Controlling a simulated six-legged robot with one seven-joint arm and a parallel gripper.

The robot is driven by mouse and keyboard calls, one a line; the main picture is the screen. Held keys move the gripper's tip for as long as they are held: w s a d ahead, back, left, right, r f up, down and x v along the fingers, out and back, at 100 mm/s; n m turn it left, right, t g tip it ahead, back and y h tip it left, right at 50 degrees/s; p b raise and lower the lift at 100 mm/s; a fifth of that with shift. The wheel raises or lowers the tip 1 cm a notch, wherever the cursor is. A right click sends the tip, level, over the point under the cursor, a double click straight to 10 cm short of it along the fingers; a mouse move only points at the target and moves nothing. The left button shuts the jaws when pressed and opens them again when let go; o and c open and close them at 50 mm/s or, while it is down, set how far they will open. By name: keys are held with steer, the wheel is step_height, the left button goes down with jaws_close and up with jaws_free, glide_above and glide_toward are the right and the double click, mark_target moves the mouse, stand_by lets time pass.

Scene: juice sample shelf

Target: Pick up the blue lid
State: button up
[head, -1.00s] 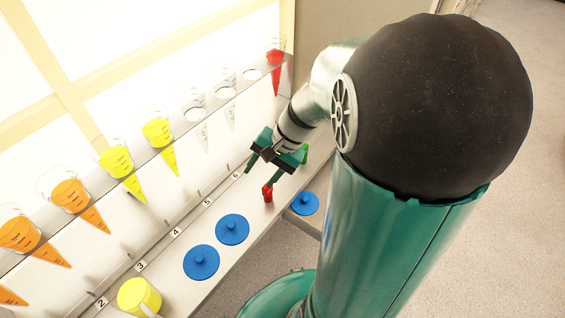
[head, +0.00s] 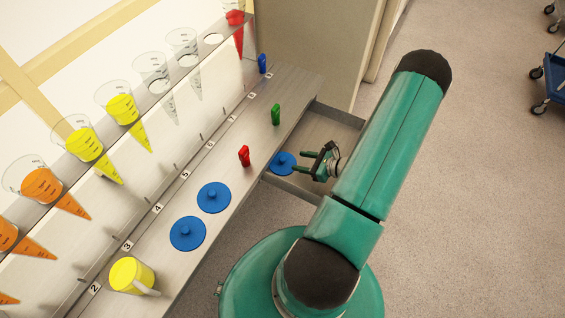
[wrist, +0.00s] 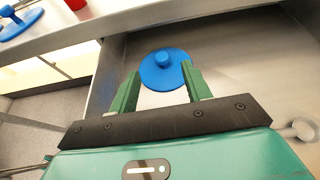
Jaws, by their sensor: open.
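A round blue lid with a centre knob (head: 282,163) lies in the open drawer below the shelf. It also shows in the wrist view (wrist: 168,78), ahead of and between my fingertips. My gripper (head: 310,162) is open and empty, just right of this lid in the head view; its green fingers (wrist: 161,84) reach toward the lid's near edge in the wrist view. I cannot tell whether they touch it. Two more blue lids, a nearer one (head: 187,235) and a farther one (head: 213,199), lie on the shelf.
The metal drawer (head: 335,123) has raised walls around the lid. On the shelf stand a red piece (head: 244,156), a green piece (head: 276,114), a small blue piece (head: 262,64) and a yellow cup (head: 130,275). Cones of juice hang in the rack behind.

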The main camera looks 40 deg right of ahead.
mark_target(283, 159)
steer(key=shift+w+f+m, duration=0.1)
steer(key=shift+f+m, duration=0.2)
steer(key=shift+f, duration=0.05)
steer(key=x, duration=0.7)
steer(key=shift+w, duration=0.1)
jaws_close()
